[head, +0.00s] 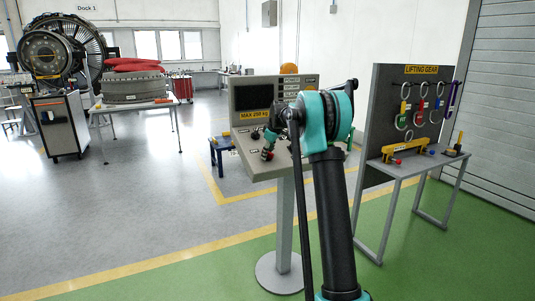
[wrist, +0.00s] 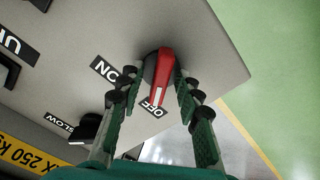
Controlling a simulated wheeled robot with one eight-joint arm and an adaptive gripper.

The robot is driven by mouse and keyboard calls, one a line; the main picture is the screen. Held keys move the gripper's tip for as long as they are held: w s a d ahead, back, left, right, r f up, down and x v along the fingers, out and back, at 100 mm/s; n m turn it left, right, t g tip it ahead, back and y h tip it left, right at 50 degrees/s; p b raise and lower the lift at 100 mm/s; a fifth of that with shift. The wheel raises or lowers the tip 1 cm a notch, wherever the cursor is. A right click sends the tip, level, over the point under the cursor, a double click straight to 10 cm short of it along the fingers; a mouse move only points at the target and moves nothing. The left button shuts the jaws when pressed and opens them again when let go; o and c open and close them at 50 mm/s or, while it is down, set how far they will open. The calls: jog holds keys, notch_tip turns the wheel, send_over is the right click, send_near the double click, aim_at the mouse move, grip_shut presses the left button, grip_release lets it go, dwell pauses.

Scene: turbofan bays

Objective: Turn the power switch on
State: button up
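The power switch (wrist: 162,76) is a red rotary handle with a white line on a dark round base, in the wrist view. Its handle points down toward the OFF label (wrist: 153,106); the ON label (wrist: 105,69) is to its left. My gripper (wrist: 153,82) is open, with one green finger on each side of the red handle. The left finger is apart from it; whether the right one touches it I cannot tell. In the head view my gripper (head: 268,146) is at the lower part of the grey control panel (head: 296,84), and the switch cannot be made out there.
The panel stands on a grey post (head: 283,225). Other controls sit near the SLOW label (wrist: 59,122) and a yellow MAX 250 kg label (head: 253,115). A lifting gear rack (head: 388,85) with a bench stands at right. Open floor lies at left.

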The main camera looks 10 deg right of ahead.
jog(key=shift+c, duration=0.2)
grip_shut()
jog(key=shift+m, duration=0.3)
jog(key=m, duration=0.6)
jog(key=shift+m, duration=0.3)
jog(key=m, duration=0.6)
jog(key=shift+w+d+m, duration=0.1)
jog(key=shift+d+m, duration=0.05)
jog(key=shift+m, duration=0.15)
dwell(0.4)
jog(key=shift+o, duration=0.2)
grip_release()
